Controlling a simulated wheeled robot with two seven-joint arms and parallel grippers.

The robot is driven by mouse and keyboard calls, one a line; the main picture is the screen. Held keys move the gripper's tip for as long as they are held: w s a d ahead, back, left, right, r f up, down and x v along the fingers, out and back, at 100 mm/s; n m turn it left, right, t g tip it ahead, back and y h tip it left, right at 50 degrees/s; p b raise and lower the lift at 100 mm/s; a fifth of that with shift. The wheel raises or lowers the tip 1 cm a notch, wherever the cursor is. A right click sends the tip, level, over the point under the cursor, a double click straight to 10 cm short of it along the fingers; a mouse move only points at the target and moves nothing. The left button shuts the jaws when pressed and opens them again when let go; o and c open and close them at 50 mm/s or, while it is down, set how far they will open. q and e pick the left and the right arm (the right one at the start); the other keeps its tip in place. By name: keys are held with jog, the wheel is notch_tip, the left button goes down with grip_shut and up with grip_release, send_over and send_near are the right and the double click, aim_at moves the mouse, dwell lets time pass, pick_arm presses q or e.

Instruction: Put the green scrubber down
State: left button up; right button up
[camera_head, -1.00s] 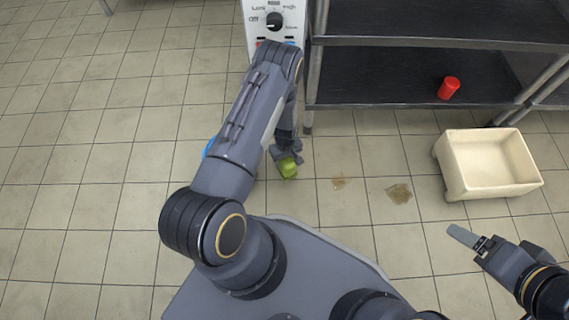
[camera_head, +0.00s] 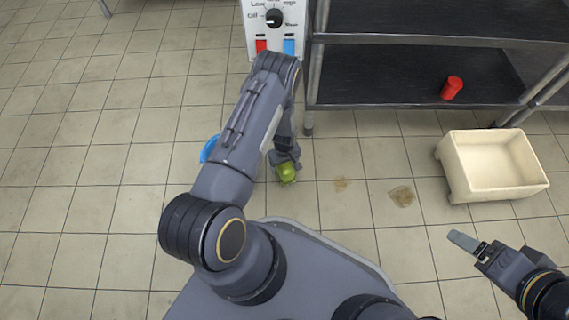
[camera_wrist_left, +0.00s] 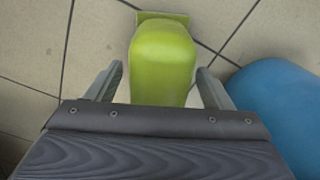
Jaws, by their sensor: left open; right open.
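The green scrubber (camera_head: 286,172) is at the left gripper, low over or on the tiled floor; I cannot tell whether it touches the floor. In the left wrist view the scrubber (camera_wrist_left: 162,62) lies between the two fingers, with a gap on each side. My left gripper (camera_wrist_left: 160,88) is open around it, and it also shows in the head view (camera_head: 287,162). My right gripper (camera_head: 470,242) is open and empty at the lower right, above the floor.
A blue object (camera_head: 209,149) is partly hidden behind my left arm, and also shows in the wrist view (camera_wrist_left: 280,108). A cream tub (camera_head: 453,165) stands at right. Brown stains (camera_head: 402,196) mark the floor. A dark shelf (camera_head: 400,76) holds a red cylinder (camera_head: 452,87).

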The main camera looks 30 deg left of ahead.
pick_arm(q)
jog(key=shift+r, duration=0.1)
notch_tip(320, 180, up, 11)
jog(key=p, duration=0.5)
notch_tip(320, 180, up, 32)
jog(key=s+d+f+m+t+h, duration=0.1)
jog(key=s+d+m+t+h, duration=0.1)
jog(key=m+t+h, duration=0.1)
jog(key=s+d+r+m+t, duration=0.1)
jog(key=s+d+r+m, duration=0.1)
jog(key=s+r, duration=0.5)
jog(key=s+d+r+m+t, duration=0.1)
jog(key=s+d+r+m, duration=0.2)
jog(key=s, duration=1)
notch_tip(320, 180, up, 4)
jog(key=shift+f+m+t+h+p, duration=0.1)
jog(key=shift+m+t+h+p, duration=0.2)
jog(key=shift+m+h+p, duration=0.25)
